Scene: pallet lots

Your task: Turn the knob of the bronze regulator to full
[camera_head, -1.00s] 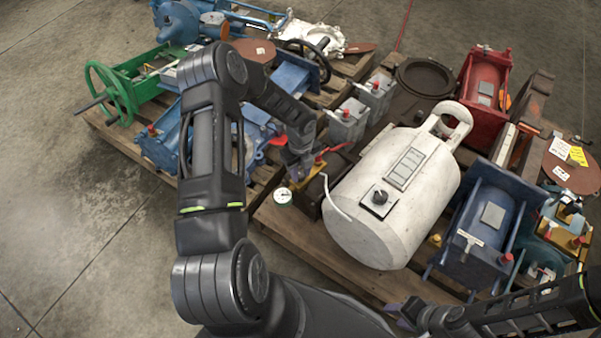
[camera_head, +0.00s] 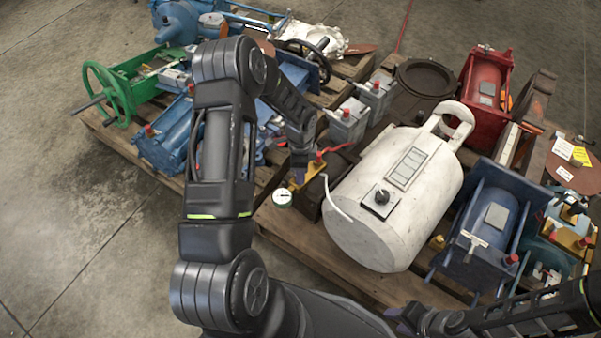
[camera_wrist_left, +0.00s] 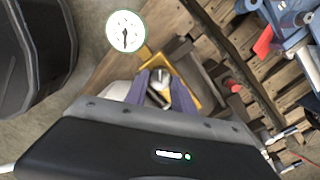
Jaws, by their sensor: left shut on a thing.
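The bronze regulator (camera_head: 312,172) sits at the near left edge of the right-hand pallet, left of the white tank. Its round white gauge (camera_head: 282,198) lies beside it and also shows at the top of the left wrist view (camera_wrist_left: 125,31). My left gripper (camera_head: 298,177) is over the regulator, pointing down. In the left wrist view its purple fingers are shut on a pale grey knob (camera_wrist_left: 160,84), in front of the bronze body (camera_wrist_left: 203,92). The fingers partly hide the knob, and its setting cannot be read. My right gripper (camera_head: 405,318) is low in view, away from the regulator; its jaws are unclear.
The white tank (camera_head: 400,205) with a black dial stands close on the right, a thin white tube curving from it. Grey boxes with red caps (camera_head: 349,122) stand behind. Blue machinery (camera_head: 168,140) and a green handwheel frame (camera_head: 112,95) are on the left. Bare floor lies front left.

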